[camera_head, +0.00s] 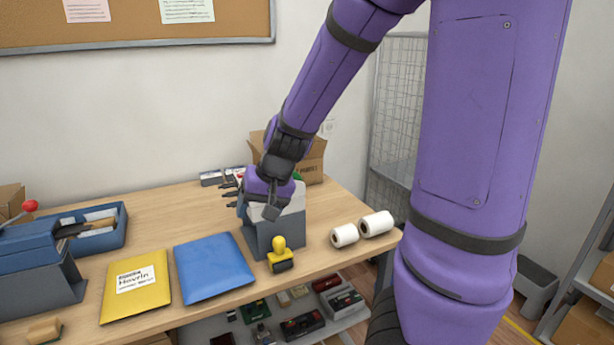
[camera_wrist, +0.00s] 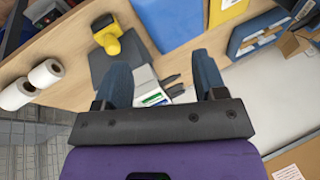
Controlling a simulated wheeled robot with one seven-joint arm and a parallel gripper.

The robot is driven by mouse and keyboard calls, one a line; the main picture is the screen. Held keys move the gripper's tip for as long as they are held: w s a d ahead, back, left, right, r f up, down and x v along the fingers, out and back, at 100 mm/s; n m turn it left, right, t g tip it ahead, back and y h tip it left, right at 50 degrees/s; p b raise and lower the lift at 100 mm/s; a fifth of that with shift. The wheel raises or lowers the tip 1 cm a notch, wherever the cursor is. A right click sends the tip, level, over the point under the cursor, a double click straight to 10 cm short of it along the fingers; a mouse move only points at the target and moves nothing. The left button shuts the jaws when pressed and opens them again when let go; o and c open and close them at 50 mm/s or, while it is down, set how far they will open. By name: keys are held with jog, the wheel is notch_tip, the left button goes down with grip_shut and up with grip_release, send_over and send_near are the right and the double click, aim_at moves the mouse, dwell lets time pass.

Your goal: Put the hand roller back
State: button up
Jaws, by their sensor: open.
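A yellow-handled tool with a dark base (camera_head: 280,255), which looks like the hand roller, stands upright near the counter's front edge. It also shows in the wrist view (camera_wrist: 107,36), ahead of my fingers and to the left. My gripper (camera_head: 257,206) is open above the grey holder (camera_head: 290,231), close to its top, and hides part of it. In the wrist view nothing is clamped between the fingertips (camera_wrist: 162,76). White and green items (camera_wrist: 152,98) and dark pen-like tips show beyond the gap. The yellow tool is apart from my gripper.
A blue envelope (camera_head: 212,267) and a yellow envelope (camera_head: 137,286) lie to the left. Two white rolls (camera_head: 361,229) lie to the right. A cardboard box (camera_head: 312,163) stands behind the holder. A blue tray (camera_head: 97,242) and a red-knobbed device (camera_head: 35,270) are at the far left.

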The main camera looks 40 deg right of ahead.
jog(key=s+a+r+n+t+h, duration=0.1)
jog(key=s+r+n, duration=0.3)
jog(key=s+r, duration=1)
jog(key=s+a+h, duration=0.1)
jog(key=s, duration=0.3)
jog(key=shift+a+r+n, duration=0.15)
jog(key=shift+r+n, duration=0.2)
jog(key=shift+n, duration=0.05)
